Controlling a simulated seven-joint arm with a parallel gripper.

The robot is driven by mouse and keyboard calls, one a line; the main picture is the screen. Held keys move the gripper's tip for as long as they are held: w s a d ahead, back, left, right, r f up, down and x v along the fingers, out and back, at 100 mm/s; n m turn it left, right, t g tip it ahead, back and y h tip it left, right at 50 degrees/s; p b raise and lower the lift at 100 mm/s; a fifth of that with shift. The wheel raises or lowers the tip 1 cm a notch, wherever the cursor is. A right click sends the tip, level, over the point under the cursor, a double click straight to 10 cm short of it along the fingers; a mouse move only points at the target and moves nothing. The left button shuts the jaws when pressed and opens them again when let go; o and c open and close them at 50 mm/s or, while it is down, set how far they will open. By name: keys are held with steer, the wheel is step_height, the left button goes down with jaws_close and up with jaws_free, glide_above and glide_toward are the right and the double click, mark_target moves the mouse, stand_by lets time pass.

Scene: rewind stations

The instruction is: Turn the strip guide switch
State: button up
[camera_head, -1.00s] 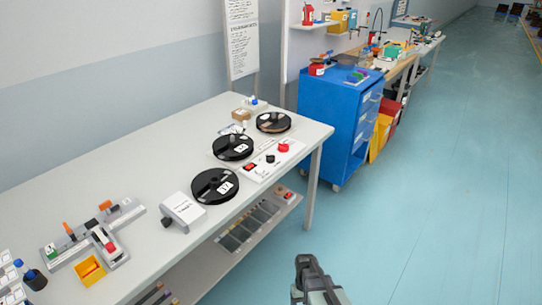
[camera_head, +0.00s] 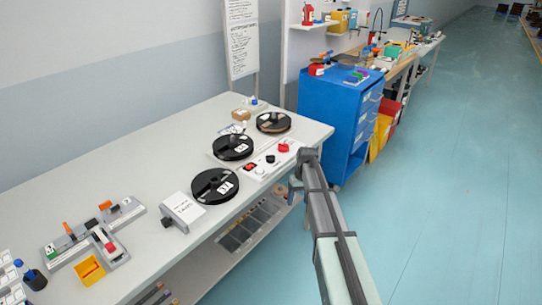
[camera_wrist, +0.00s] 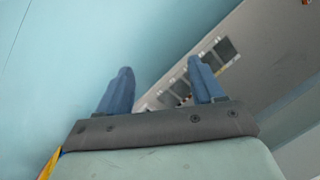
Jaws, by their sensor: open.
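A white control panel (camera_head: 259,173) lies on the table in front of the reels. It carries a red rocker switch (camera_head: 250,167), a black knob (camera_head: 270,159) and a red button (camera_head: 284,147). A white box (camera_head: 187,208) with a printed label and a dark side knob (camera_head: 167,222) stands left of the panel. Labels are too small to read, so I cannot tell which control is the strip guide switch. My gripper (camera_head: 294,192) is off the table's front edge, right of the panel. In the wrist view my gripper (camera_wrist: 160,68) is open and empty, fingers apart.
Black reels (camera_head: 215,186) sit behind the panel on the white table (camera_head: 140,140). A lower shelf (camera_head: 225,265) with bins runs beneath the table. A blue cabinet (camera_head: 325,110) stands beyond the table's right end. The floor (camera_head: 450,170) to the right is open.

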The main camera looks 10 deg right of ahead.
steer(key=w+r+n+t, duration=0.1)
steer(key=w+r, duration=0.4)
steer(key=r, duration=0.3)
steer(key=w+r, duration=0.5)
steer(key=r, duration=0.4)
step_height(320, 180, up, 12)
steer(key=n+h, duration=0.1)
steer(key=n, duration=0.2)
glide_above(271, 155)
step_height(271, 155, down, 14)
steer(key=shift+s, duration=0.15)
steer(key=c, duration=1.1)
